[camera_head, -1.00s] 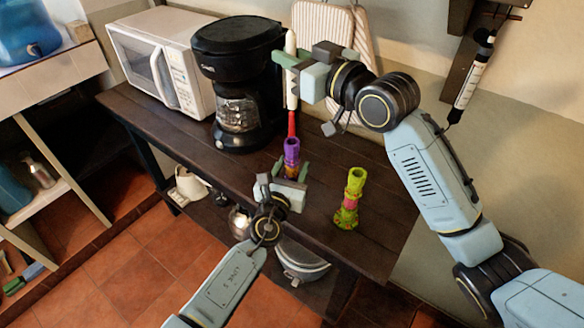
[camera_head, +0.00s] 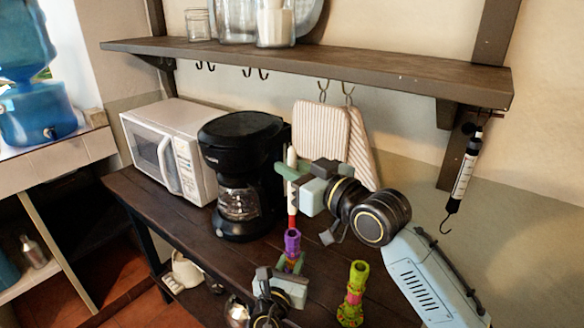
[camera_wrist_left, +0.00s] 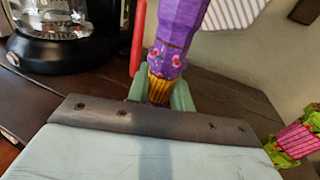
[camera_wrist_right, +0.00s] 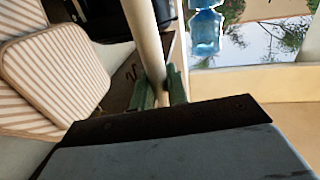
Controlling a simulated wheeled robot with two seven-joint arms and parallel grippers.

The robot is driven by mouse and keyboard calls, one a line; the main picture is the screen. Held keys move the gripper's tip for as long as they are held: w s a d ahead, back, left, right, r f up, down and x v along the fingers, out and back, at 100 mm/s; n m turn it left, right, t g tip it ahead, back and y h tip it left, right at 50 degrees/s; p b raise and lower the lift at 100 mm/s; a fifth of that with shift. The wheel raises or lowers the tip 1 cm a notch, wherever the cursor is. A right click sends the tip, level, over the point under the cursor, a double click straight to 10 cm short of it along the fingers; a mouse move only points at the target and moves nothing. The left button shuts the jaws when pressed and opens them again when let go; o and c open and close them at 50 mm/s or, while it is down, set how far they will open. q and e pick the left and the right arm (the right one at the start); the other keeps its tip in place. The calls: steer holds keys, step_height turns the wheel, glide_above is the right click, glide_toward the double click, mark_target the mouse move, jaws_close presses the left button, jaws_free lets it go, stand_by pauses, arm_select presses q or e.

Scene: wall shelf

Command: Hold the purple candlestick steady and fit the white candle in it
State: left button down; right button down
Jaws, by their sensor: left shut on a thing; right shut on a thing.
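The purple candlestick (camera_head: 292,240) stands upright at the front of the dark table. My left gripper (camera_head: 290,265) is shut on its narrow yellow lower part, seen in the left wrist view (camera_wrist_left: 158,88). My right gripper (camera_head: 292,172) is shut on the white candle (camera_head: 291,155) and holds it upright, above the candlestick in the picture. The candle also shows between the fingers in the right wrist view (camera_wrist_right: 143,38). Its lower end is apart from the candlestick. The candlestick's top is cut off in the left wrist view.
A green and pink candlestick (camera_head: 353,290) stands to the right. A black coffee maker (camera_head: 240,160) and a white microwave (camera_head: 165,150) stand at the left. A wall shelf (camera_head: 330,62) with jars hangs above; striped pot holders (camera_head: 322,130) hang under it.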

glide_above(293, 213)
steer(key=shift+h, duration=0.3)
steer(key=shift+w+f, duration=0.25)
steer(key=shift+f, duration=0.95)
steer(key=shift+w+f, duration=0.2)
steer(key=shift+f, duration=0.95)
steer(key=shift+f, duration=1.65)
steer(key=c, duration=1.3)
jaws_free()
steer(key=v, duration=1.2)
steer(key=shift+a+f, duration=0.1)
arm_select(q)
steer(key=c, duration=1.2)
jaws_free()
